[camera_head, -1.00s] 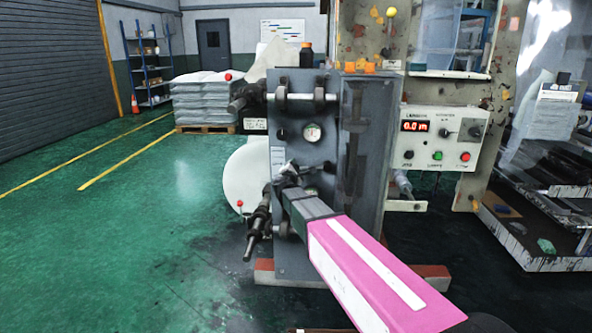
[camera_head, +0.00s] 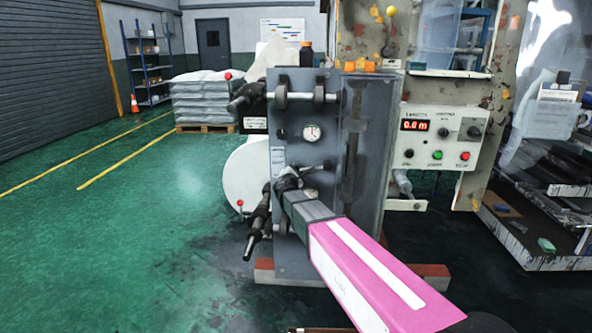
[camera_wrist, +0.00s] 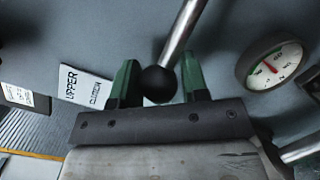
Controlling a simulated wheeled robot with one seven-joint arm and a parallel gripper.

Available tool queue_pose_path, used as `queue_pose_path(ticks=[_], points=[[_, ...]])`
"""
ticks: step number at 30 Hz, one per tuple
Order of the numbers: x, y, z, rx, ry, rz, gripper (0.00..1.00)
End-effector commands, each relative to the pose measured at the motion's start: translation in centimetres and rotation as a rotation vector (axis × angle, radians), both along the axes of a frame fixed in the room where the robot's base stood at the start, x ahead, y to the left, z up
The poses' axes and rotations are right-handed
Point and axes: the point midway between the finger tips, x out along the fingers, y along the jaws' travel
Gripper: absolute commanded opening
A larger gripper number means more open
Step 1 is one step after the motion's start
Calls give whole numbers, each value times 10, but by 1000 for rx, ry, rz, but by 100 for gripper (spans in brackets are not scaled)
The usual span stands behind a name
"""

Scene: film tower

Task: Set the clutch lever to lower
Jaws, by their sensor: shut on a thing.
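The clutch lever (camera_wrist: 181,36) is a bare metal rod ending in a black ball knob (camera_wrist: 158,85) in the wrist view. My gripper (camera_wrist: 158,82), with green fingertips, has the knob between its fingers. In the head view my gripper (camera_head: 287,180) is against the grey machine front (camera_head: 330,190), below the round gauge (camera_head: 312,133), and hides the lever. A white plate reading UPPER (camera_wrist: 84,87), with smaller print beside it, lies left of the fingers in the wrist view. The gauge (camera_wrist: 270,67) shows at right there.
Black roller ends (camera_head: 258,228) stick out left of my gripper. A control box (camera_head: 437,138) with a red 0.0 display is to the right. Open green floor (camera_head: 130,220) lies left; a cluttered rack (camera_head: 550,215) stands at far right.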

Motion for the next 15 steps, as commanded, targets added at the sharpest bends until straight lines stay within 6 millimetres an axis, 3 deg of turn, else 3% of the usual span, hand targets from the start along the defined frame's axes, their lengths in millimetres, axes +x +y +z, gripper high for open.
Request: queue_pose_path(ticks=[15], points=[[-1, -13, -41, -337, 10, -1, 0]])
